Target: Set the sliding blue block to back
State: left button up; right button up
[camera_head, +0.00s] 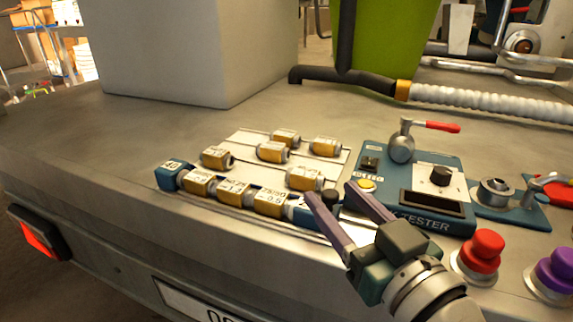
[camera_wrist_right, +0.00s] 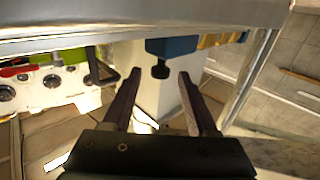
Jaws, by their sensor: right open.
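A blue block (camera_head: 301,213) sits at the right end of the front row of blocks, beside my right gripper's fingers and partly hidden by them. In the right wrist view a blue block (camera_wrist_right: 174,47) with a black knob (camera_wrist_right: 160,70) shows just beyond the fingertips, roughly between them. My right gripper (camera_head: 331,191) is open and empty; its two fingers also show apart in the wrist view (camera_wrist_right: 160,77). The knob looks clear of both fingers. Another blue block (camera_head: 172,176), marked 40, sits at the left end of the row. My left gripper is not in view.
Several yellow blocks (camera_head: 234,190) sit on the rails between and behind the blue ones. A blue tester box (camera_head: 440,219) stands right of the fingers. A red button (camera_head: 483,250) and a purple button (camera_head: 555,272) stand near my right wrist.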

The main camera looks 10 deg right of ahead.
jog(key=shift+w+a, duration=0.25)
jog(key=shift+w, duration=0.85)
jog(key=shift+c, duration=0.2)
grip_shut()
jog(key=shift+d, duration=0.1)
dwell(0.4)
